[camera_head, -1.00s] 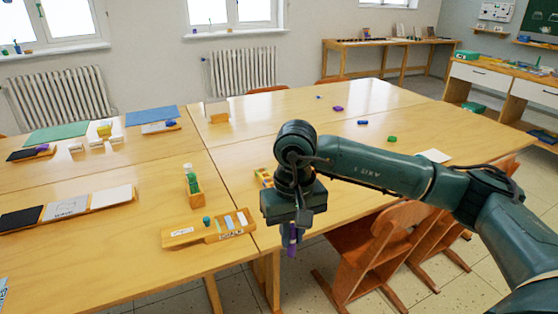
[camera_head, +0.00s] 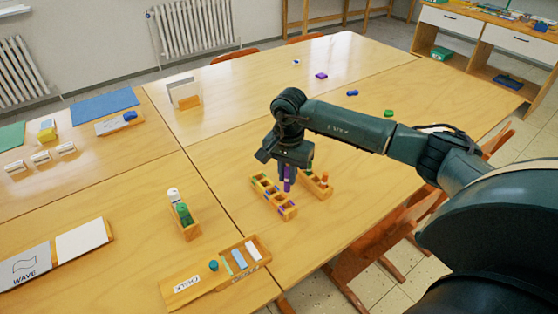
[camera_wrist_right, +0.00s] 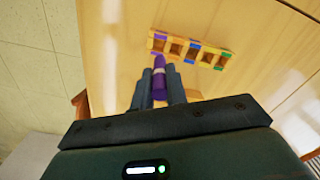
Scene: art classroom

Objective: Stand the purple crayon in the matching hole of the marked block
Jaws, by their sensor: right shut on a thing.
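My right gripper (camera_head: 287,174) is shut on the purple crayon (camera_head: 287,186), which hangs about upright below the fingers. In the right wrist view the purple crayon (camera_wrist_right: 159,85) with its pale band sits between the fingers (camera_wrist_right: 159,88). The wooden marked block (camera_head: 264,187) lies on the table with a row of square holes edged in colours. In the head view the crayon appears over the block's right side; its height above it is unclear. In the right wrist view the block (camera_wrist_right: 184,50) lies beyond the crayon, with a purple mark at its left end.
A wooden box with green and white items (camera_head: 189,222) and a labelled tray (camera_head: 184,291) are left. Small coloured pieces (camera_head: 321,76) lie farther back. A chair (camera_head: 372,250) stands at the near edge.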

